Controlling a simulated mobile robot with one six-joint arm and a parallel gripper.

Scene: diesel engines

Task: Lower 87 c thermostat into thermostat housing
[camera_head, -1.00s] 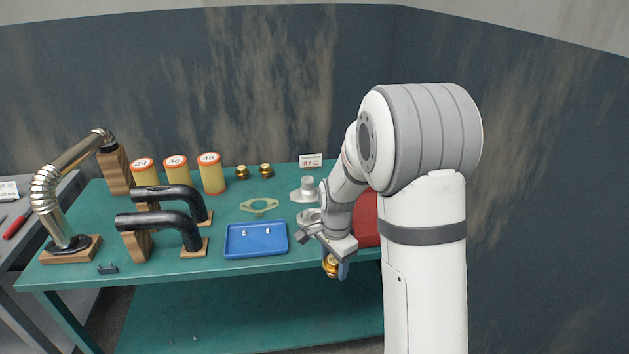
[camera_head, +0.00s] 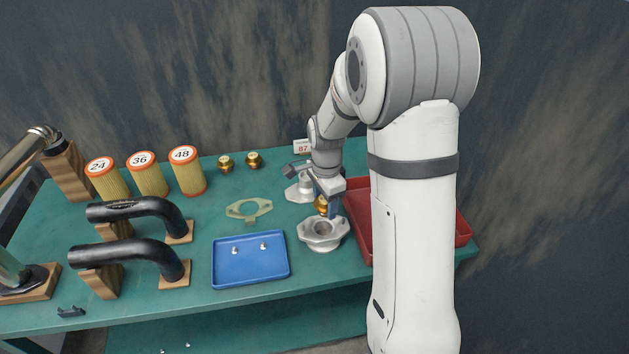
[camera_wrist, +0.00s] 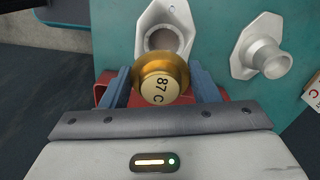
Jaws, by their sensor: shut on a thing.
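The 87 C thermostat (camera_wrist: 162,78) is a brass-coloured round part with "87 C" on its pale end face, held between the blue fingers in the wrist view. My gripper (camera_head: 325,206) is shut on this thermostat (camera_head: 321,204), above the table and a little behind the housing in the head view. The thermostat housing (camera_head: 323,245) is a grey metal casting with a round opening, standing on the green table. In the wrist view the housing (camera_wrist: 165,18) lies just beyond the thermostat, which covers part of its near side. The two look apart.
A grey housing cover (camera_head: 300,190) with a spout stands behind the housing, close to my gripper. A blue tray (camera_head: 250,279) with two bolts and a pale gasket (camera_head: 249,208) lie left. A red tray (camera_head: 358,222) is at the right. Two brass thermostats (camera_head: 254,160) stand behind.

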